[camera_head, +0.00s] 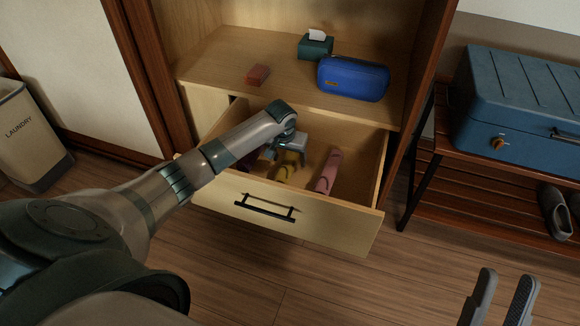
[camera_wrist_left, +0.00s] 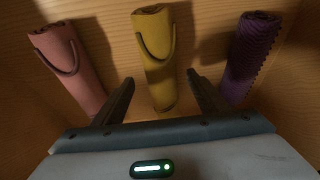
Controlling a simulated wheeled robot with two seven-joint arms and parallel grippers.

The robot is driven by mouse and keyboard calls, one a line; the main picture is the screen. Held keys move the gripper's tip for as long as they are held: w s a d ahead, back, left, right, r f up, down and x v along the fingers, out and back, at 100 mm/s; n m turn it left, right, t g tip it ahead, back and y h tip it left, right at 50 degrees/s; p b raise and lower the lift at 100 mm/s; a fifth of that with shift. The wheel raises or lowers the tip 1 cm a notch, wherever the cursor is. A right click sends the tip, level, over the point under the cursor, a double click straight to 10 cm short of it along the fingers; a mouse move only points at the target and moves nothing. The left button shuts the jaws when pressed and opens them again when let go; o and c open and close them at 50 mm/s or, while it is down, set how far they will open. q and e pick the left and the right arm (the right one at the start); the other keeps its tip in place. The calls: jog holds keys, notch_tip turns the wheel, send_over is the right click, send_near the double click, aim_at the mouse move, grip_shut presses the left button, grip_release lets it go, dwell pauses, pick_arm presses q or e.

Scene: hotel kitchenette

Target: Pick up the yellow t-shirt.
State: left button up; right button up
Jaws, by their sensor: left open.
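The yellow t-shirt (camera_wrist_left: 155,62) is a rolled bundle lying in the open drawer (camera_head: 300,206). In the head view only part of the yellow t-shirt (camera_head: 284,172) shows beside my gripper. My left gripper (camera_head: 282,158) reaches down into the drawer over it. In the wrist view my left gripper (camera_wrist_left: 160,88) is open, with a finger on each side of the near end of the yellow roll. It is not clear whether the fingers touch it. My right gripper (camera_head: 503,298) is at the lower right of the head view, its two fingers apart and empty.
A pink roll (camera_head: 328,170) lies beside the yellow one, and a dark purple roll (camera_wrist_left: 250,58) lies on its other side. Drawer walls surround them. A blue case (camera_head: 353,79), tissue box (camera_head: 315,46) and small red item (camera_head: 258,75) sit on the shelf above.

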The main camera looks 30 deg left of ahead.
pick_arm(q)
jog(key=shift+x, duration=0.95)
jog(key=c, duration=1.2)
